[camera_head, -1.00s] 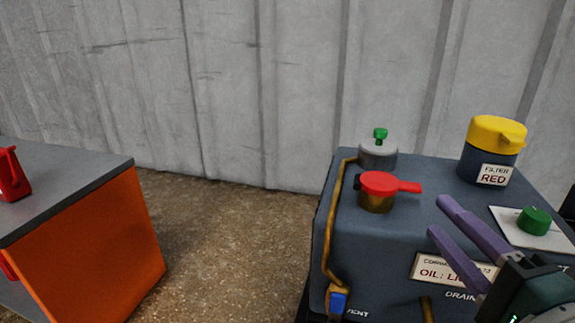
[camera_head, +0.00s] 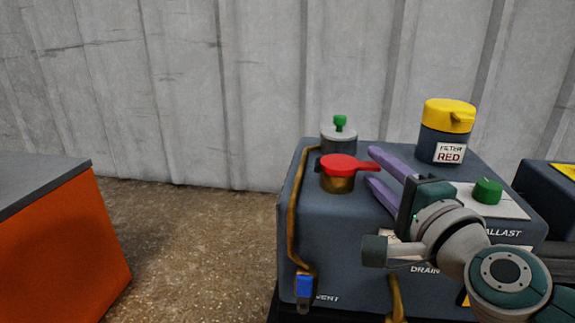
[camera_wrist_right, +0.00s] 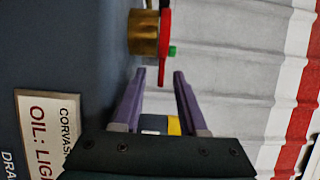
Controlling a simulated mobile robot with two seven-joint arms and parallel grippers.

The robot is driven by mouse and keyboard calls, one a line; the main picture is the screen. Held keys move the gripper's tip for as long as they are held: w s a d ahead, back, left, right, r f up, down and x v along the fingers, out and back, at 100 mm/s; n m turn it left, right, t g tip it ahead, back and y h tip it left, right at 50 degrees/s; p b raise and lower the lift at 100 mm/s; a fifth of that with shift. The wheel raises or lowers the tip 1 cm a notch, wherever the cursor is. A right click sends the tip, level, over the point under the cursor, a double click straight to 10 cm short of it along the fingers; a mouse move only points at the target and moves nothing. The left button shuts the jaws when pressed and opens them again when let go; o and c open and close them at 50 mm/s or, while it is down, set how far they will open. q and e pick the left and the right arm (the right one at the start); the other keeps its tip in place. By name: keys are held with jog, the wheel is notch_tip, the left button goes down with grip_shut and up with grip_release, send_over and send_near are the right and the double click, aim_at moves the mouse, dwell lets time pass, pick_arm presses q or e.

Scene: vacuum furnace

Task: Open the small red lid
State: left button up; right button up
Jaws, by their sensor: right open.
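The small red lid (camera_head: 342,164) sits shut on a short brass neck (camera_head: 337,183) on top of the blue-grey pump housing (camera_head: 330,235). Its handle tab points right, toward my right gripper. My right gripper (camera_head: 371,166) is open, with its two purple fingers pointing left and their tips close to the tab. In the right wrist view the red lid (camera_wrist_right: 166,40) shows edge-on beside the brass neck (camera_wrist_right: 143,32), just beyond the open fingertips (camera_wrist_right: 160,73). The gap between the fingers looks empty. Whether a finger touches the tab cannot be told. My left gripper is not in view.
A grey cap with a green knob (camera_head: 339,133) stands behind the red lid. A yellow-topped filter canister (camera_head: 447,130) and a green knob (camera_head: 487,191) are to the right. A brass pipe (camera_head: 294,205) runs down the left side. An orange cabinet (camera_head: 65,250) stands at left.

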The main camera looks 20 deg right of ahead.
jog(key=shift+c, duration=0.3)
grip_shut()
dwell(1.0)
